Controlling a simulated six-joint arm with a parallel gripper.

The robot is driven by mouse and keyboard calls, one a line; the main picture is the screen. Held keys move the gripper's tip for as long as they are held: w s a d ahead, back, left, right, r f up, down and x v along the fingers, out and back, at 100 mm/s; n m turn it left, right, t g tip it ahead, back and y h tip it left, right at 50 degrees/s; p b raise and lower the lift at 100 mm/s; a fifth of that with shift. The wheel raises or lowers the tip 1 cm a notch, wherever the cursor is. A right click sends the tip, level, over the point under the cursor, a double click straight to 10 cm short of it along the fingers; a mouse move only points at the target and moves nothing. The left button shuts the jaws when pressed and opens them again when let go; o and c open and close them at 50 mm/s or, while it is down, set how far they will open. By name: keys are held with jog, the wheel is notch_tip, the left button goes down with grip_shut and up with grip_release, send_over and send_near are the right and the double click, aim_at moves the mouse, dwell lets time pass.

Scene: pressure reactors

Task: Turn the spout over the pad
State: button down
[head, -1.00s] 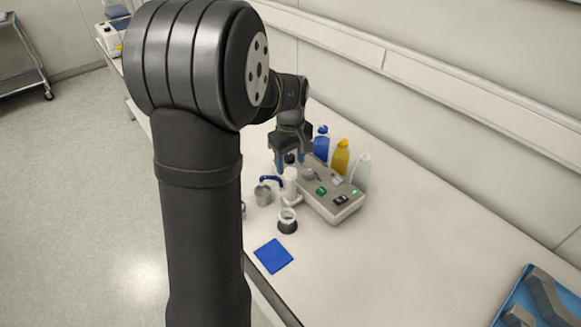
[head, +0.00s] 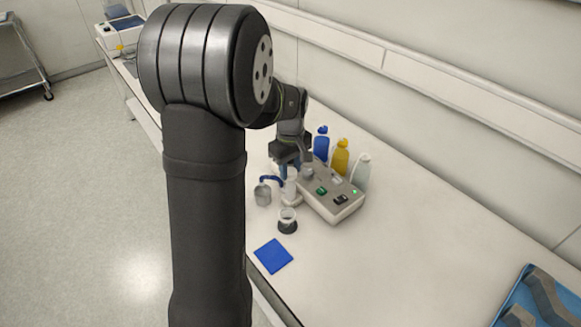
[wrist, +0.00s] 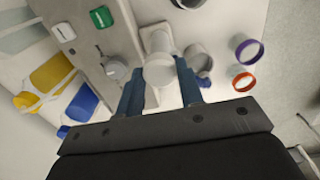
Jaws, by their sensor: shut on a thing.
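The spout (head: 271,179) is a blue curved tube on a white post (head: 290,188). In the head view it points left, over a grey metal cup (head: 263,195). The pad (head: 273,256) is a flat blue square near the table's front edge, clear of the spout. My gripper (head: 288,167) is low at the top of the post. In the wrist view its blue fingers (wrist: 160,68) stand on either side of the white post (wrist: 159,72) and are shut on it. A small blue part beside the right finger looks like the spout, mostly hidden. The grey cup (wrist: 199,55) is beyond.
A grey control box (head: 331,190) with a green button and knobs is right of the post. Blue, yellow and clear bottles (head: 341,156) stand behind it. Purple (wrist: 249,52) and orange (wrist: 243,81) rings lie beyond the grey cup.

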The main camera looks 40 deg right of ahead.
jog(key=shift+n, duration=0.4)
jog(key=n, duration=0.3)
jog(key=shift+n, duration=0.3)
jog(key=n, duration=0.4)
jog(key=shift+n, duration=0.3)
jog(key=n, duration=0.4)
jog(key=shift+n, duration=2.4)
jog(key=c, duration=1)
grip_release()
jog(key=shift+o, duration=0.2)
